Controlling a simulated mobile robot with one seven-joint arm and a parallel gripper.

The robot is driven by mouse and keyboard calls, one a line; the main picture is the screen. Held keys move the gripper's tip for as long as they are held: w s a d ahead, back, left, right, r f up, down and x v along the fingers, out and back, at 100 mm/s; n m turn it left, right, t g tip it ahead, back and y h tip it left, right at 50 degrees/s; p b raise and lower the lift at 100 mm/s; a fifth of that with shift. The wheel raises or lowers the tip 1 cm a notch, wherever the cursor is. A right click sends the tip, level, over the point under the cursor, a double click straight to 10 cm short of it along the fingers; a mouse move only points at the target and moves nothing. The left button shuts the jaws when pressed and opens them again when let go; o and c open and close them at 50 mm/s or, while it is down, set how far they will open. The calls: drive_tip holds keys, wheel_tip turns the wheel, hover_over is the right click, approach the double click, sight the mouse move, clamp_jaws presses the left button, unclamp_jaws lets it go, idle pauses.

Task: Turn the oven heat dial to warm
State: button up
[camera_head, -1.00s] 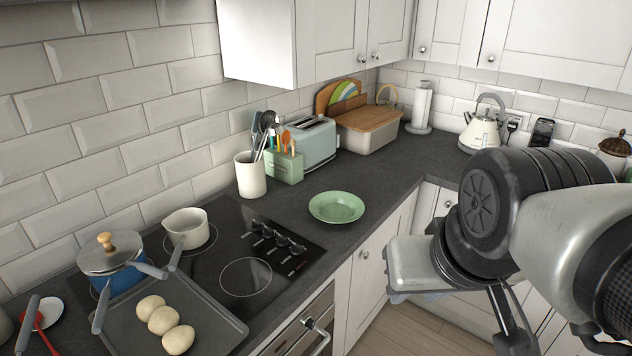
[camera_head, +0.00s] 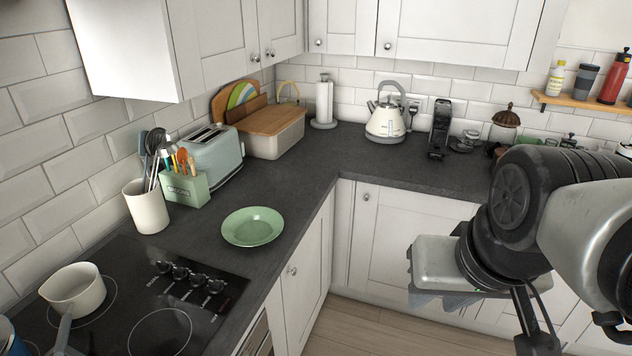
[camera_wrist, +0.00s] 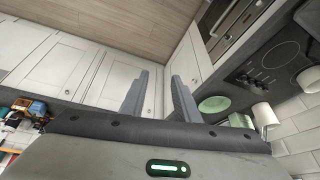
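My gripper (camera_head: 447,300) hangs at the right of the head view, over the floor in front of the cabinets, away from the worktop. In the wrist view its two grey fingers (camera_wrist: 160,76) stand apart with nothing between them. The oven front (camera_head: 256,338) only just shows at the bottom of the head view, below the worktop edge. More of the oven (camera_wrist: 232,25) shows at the upper right of the wrist view. I cannot make out the heat dial or its setting. Several black knobs (camera_head: 190,282) sit on the hob (camera_head: 115,318).
A green plate (camera_head: 252,227) lies on the slate worktop (camera_head: 290,205) near its front edge. A saucepan (camera_head: 74,289) is on the hob. A utensil pot (camera_head: 147,207), toaster (camera_head: 212,155) and kettle (camera_head: 386,121) stand behind. The floor (camera_head: 350,338) before the cabinets is clear.

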drive_tip(key=a+f+m+g+y+b, duration=0.2)
drive_tip(key=a+f+g+y+b, duration=0.15)
drive_tip(key=f, duration=0.55)
drive_tip(key=a+f+m+g+y+b, duration=0.3)
drive_tip(key=a+f+b, duration=0.2)
drive_tip(key=f, duration=0.4)
drive_tip(key=a+f+m+g+y+b, duration=0.2)
drive_tip(key=a+f+g+y+b, duration=0.15)
drive_tip(key=f, duration=0.65)
drive_tip(key=w+a+f+m+t+y+b, duration=0.2)
drive_tip(key=w+f+m+t+y+b, duration=0.25)
drive_tip(key=f+m, duration=0.4)
drive_tip(key=w+a+f+m+t+y+b, duration=0.2)
drive_tip(key=w+f+m+t+y+b, duration=0.25)
drive_tip(key=f, duration=0.75)
drive_tip(key=w+a+b, duration=0.1)
drive_tip(key=a, duration=0.4)
drive_tip(key=w+a+h+b, duration=0.1)
drive_tip(key=a, duration=0.4)
drive_tip(key=w+a+m+t+h+b, duration=0.1)
drive_tip(key=a, duration=0.5)
drive_tip(key=shift+w, duration=0.4)
drive_tip(key=shift+c, duration=0.2)
clamp_jaws()
